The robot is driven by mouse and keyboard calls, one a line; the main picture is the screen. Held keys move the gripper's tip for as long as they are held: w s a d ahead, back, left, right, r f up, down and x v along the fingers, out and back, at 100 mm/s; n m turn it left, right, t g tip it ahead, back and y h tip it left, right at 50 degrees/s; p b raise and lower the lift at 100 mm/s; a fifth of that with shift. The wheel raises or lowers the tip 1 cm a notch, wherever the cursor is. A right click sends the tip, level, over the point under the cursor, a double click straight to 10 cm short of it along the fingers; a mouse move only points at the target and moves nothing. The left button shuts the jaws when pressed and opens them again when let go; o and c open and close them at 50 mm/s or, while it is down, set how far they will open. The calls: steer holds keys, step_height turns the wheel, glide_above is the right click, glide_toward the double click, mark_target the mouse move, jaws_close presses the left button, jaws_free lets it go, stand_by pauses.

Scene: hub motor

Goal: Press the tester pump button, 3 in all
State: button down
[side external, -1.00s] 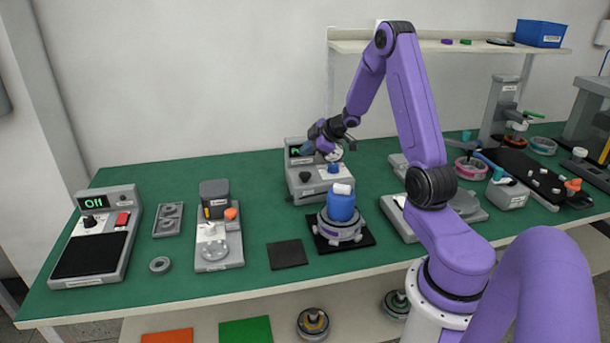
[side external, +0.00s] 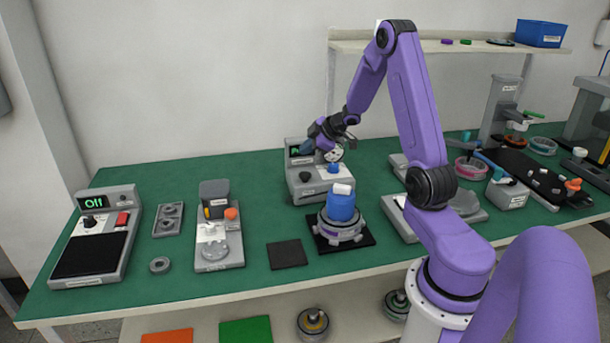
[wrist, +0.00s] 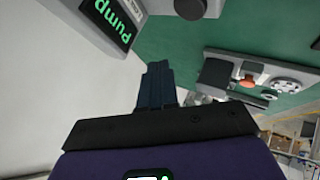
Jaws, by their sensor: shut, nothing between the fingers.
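The tester (side external: 312,188) is a grey box at the back middle of the bench. It has a black knob (side external: 305,177), a blue button-like part (side external: 333,168), a round white gauge (side external: 334,155) and a dark display (side external: 295,150). In the wrist view the display (wrist: 110,20) reads "Pump" in green, and the knob (wrist: 190,7) is at the top edge. My gripper (side external: 307,147) is above the tester, near its display. Its dark blue fingers (wrist: 157,66) are together and empty. The blue part is not seen in the wrist view; contact with the tester cannot be told.
A hub motor (side external: 345,236) with a blue cylinder (side external: 341,207) stands on a black mat before the tester. A device (side external: 90,240) reading "Off" and a grey fixture (side external: 219,255) stand left. Fixtures and trays crowd the right.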

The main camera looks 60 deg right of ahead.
mark_target(303, 174)
step_height(303, 174, up, 3)
steer(key=shift+r, duration=0.15)
stand_by(0.3)
steer(key=shift+f, duration=4.45)
steer(key=shift+f, duration=0.15)
steer(key=shift+f, duration=0.25)
steer(key=shift+f, duration=1)
steer(key=shift+r, duration=1.4)
